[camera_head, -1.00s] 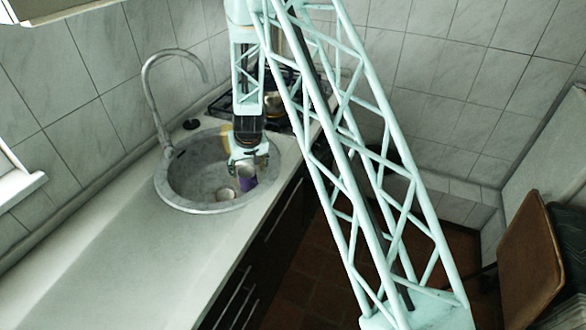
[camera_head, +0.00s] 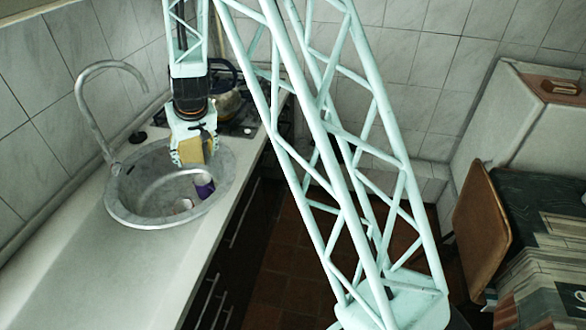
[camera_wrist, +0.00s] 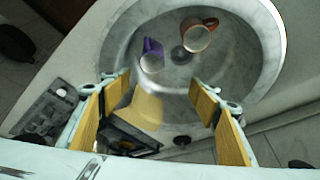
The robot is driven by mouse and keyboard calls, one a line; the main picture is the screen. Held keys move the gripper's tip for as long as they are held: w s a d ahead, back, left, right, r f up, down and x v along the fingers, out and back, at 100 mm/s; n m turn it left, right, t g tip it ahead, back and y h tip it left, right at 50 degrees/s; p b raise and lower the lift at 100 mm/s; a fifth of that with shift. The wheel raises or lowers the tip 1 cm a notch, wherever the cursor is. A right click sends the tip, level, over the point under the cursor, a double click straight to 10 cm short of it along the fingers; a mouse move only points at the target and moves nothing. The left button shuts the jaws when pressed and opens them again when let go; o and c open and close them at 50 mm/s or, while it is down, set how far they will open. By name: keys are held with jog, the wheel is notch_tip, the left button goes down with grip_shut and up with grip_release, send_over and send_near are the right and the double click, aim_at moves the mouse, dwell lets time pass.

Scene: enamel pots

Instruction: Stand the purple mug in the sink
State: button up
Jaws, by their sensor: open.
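The purple mug (camera_head: 205,189) is inside the round grey sink (camera_head: 112,205), near its right wall in the head view. In the wrist view the purple mug (camera_wrist: 152,47) shows purple with a pale round end; I cannot tell whether it stands upright or is tilted. My gripper (camera_head: 196,160) is over the far part of the sink, above and apart from the mug. In the wrist view my gripper (camera_wrist: 160,105) has its yellow-padded fingers wide apart, with nothing held.
A second mug (camera_wrist: 198,38) with an orange-brown handle is in the sink beside the purple one. A yellow piece (camera_wrist: 147,107) shows between my fingers, beyond them. The tap (camera_head: 84,95) arches at the left; a kettle (camera_head: 227,100) stands behind. The near counter (camera_head: 75,260) is clear.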

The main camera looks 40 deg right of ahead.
jog(key=s+r, duration=2.4)
jog(key=r, duration=0.2)
jog(key=s+d+r, duration=0.1)
jog(key=s+r, duration=0.2)
jog(key=s, duration=1.2)
jog(key=s+r, duration=0.3)
jog(key=s, duration=1.2)
jog(key=shift+d+r, duration=0.2)
jog(key=shift+d, duration=0.15)
jog(key=shift+w+f, duration=0.1)
jog(key=shift+f+b, duration=1)
jog(key=shift+b, duration=0.15)
